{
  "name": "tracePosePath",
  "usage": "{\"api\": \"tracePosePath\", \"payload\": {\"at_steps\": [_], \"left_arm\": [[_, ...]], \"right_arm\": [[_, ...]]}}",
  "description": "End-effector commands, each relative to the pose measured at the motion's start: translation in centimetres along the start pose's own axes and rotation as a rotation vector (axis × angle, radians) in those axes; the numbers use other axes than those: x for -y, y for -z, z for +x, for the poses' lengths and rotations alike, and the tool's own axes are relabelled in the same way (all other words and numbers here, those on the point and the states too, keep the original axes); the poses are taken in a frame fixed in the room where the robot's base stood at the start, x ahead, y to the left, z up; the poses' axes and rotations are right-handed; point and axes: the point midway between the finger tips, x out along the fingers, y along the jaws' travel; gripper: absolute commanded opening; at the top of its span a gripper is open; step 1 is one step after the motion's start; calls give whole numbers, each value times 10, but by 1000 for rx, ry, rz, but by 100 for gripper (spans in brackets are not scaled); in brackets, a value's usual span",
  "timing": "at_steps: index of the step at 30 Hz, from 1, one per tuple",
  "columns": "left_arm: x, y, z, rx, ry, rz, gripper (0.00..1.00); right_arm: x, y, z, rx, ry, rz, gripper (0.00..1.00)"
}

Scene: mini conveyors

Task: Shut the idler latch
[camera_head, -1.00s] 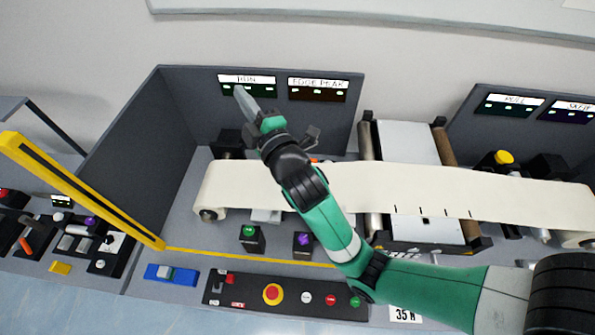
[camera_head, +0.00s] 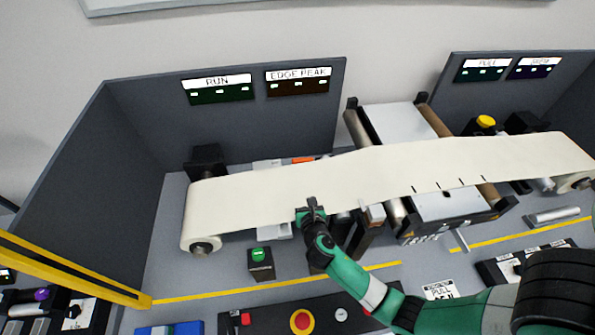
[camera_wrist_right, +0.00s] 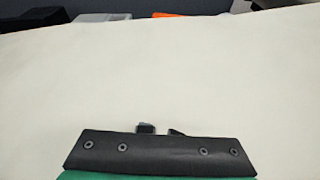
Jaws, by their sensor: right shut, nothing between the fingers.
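A long cream web (camera_head: 260,198) runs over rollers across the station and fills most of the right wrist view (camera_wrist_right: 160,70). My right gripper (camera_head: 312,203) is at the web's front edge, left of the roller parts. Its dark fingertips (camera_wrist_right: 160,130) are close together and hold nothing. Below the web, right of the gripper, is a dark bracket with a pale top (camera_head: 373,213). I cannot tell which part is the idler latch; the web and my arm hide much of this area. My left gripper is not in view.
A green button box (camera_head: 259,262) stands left of my forearm. A red stop button (camera_head: 302,321) is on the front panel. A yellow post (camera_head: 70,271) is at the left. An orange part (camera_head: 303,160) shows behind the web. Grey panels with displays (camera_head: 217,88) stand behind.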

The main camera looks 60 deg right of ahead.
Motion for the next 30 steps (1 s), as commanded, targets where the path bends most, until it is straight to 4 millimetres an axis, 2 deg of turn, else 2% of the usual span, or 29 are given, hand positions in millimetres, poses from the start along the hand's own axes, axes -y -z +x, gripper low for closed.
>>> {"api": "tracePosePath", "payload": {"at_steps": [5, 8, 19, 21, 26, 30], "left_arm": [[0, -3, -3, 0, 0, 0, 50], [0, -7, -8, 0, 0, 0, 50], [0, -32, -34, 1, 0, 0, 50], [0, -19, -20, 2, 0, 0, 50], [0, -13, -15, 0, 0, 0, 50], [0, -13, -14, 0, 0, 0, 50]], "right_arm": [[0, 1, 10, 0, 2, 3, 0], [0, 2, 25, 2, 2, 3, 0], [1, 4, 106, 1, 2, 5, 0], [-1, -20, 94, 4, -2, 6, 0], [-1, -36, 88, 3, -2, 4, 0], [-1, -39, 86, 1, -2, 4, 0]]}}
